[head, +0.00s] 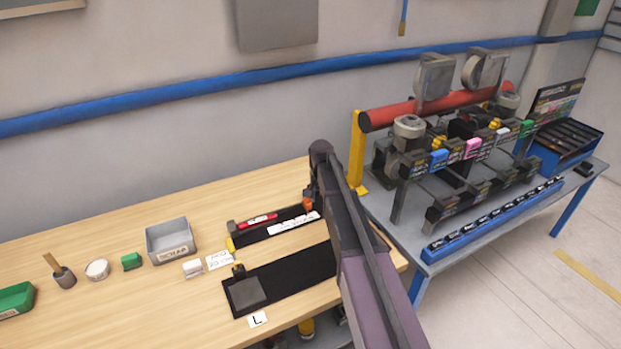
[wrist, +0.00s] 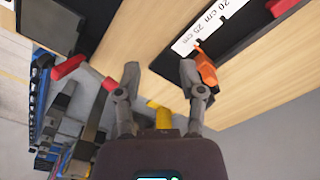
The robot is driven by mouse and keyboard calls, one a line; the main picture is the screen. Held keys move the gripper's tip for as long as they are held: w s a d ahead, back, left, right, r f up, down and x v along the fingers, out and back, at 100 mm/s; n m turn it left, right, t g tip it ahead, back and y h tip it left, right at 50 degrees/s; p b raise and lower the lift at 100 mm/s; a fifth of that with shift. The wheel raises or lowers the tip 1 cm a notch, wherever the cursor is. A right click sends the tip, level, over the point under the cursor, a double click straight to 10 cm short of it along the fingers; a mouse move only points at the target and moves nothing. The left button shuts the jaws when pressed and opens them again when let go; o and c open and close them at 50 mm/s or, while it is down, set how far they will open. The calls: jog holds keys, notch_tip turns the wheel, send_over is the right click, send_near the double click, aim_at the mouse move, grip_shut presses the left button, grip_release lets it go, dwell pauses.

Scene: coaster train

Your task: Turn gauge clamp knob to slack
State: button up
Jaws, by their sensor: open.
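The orange clamp knob (wrist: 206,68) sits beside the white centimetre scale (wrist: 207,28) of the dark gauge (wrist: 230,45) in the wrist view. In the head view, a small orange part (head: 307,202) shows beside my arm, near the scale (head: 295,224). My gripper (wrist: 160,72) is open, and no object is held between its fingers. Its right finger appears close to the knob; I cannot tell whether they touch. My arm hides the gripper in the head view.
The wooden bench (head: 130,215) holds a grey bin (head: 170,241), small containers and a black mat (head: 290,275). A red-handled item (head: 258,220) lies by the scale. On the right, a metal table carries a red roller (head: 430,106), and a blue tray (head: 565,145).

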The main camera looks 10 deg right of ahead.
jog(key=w+r+m+p, duration=0.2)
jog(key=w, duration=0.7)
jog(key=w+r+m+p, duration=0.2)
jog(key=w+r, duration=0.1)
jog(key=w, duration=0.7)
jog(key=shift+r, duration=0.2)
jog(key=shift+w+f, duration=0.1)
jog(key=shift+f, duration=0.1)
notch_tip(320, 180, down, 13)
jog(key=b, duration=1.3)
jog(key=shift+f, duration=0.2)
grip_shut()
